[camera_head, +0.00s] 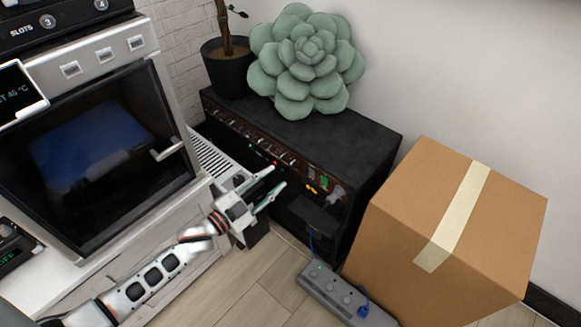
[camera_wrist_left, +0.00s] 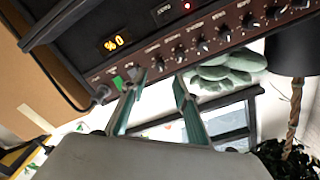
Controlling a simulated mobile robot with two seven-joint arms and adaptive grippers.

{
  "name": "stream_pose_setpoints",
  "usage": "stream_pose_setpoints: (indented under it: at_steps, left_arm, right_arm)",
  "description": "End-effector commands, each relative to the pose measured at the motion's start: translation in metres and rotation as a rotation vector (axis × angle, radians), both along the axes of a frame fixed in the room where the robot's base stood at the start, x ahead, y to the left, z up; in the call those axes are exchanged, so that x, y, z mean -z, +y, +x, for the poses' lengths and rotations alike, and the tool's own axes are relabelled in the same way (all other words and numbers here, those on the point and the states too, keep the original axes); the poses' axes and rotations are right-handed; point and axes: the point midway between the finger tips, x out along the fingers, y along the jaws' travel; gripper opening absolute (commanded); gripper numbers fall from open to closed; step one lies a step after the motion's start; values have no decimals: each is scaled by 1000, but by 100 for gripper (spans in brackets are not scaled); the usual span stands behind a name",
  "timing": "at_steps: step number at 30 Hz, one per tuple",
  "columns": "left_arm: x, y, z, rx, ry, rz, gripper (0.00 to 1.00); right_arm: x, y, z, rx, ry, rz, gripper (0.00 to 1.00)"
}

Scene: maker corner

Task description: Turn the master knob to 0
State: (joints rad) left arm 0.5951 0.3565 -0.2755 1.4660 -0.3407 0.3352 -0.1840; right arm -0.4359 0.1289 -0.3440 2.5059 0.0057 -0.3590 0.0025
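The black amplifier (camera_head: 352,137) stands against the wall, with a row of knobs (camera_head: 262,147) on its brown front panel. In the left wrist view the panel (camera_wrist_left: 215,32) appears upside down, and its orange display (camera_wrist_left: 115,43) reads 0 %. Its labels are too small to tell which knob is the master. My left gripper (camera_head: 280,177) is open and empty in front of the panel. In the wrist view its fingertips (camera_wrist_left: 159,77) are apart, close below the knob row; contact cannot be told. A grey part (camera_wrist_left: 137,73) shows beside one fingertip. My right gripper is out of view.
A cardboard box (camera_head: 408,207) stands right of the amplifier. A green succulent cushion (camera_head: 303,62) and a plant pot (camera_head: 228,72) sit on top. A white machine (camera_head: 170,95) is at left.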

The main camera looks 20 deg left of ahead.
Motion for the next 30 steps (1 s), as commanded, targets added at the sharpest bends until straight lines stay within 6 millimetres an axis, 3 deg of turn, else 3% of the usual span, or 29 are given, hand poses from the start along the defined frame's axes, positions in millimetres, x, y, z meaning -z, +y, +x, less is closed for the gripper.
stream_pose_setpoints:
  at_steps: [12,25,26,29,30]
  left_arm:
    - [3,-22,51,0,3,-1,30]
    - [-1,-25,61,0,0,-1,30]
    - [-1,-25,61,0,0,-1,27]
    - [-1,-25,60,0,0,-1,1]
    - [-1,-25,60,0,0,-1,0]
  right_arm:
    - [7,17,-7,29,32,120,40]
    - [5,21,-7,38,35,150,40]
    - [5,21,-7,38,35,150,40]
    - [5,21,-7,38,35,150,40]
    - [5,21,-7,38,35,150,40]
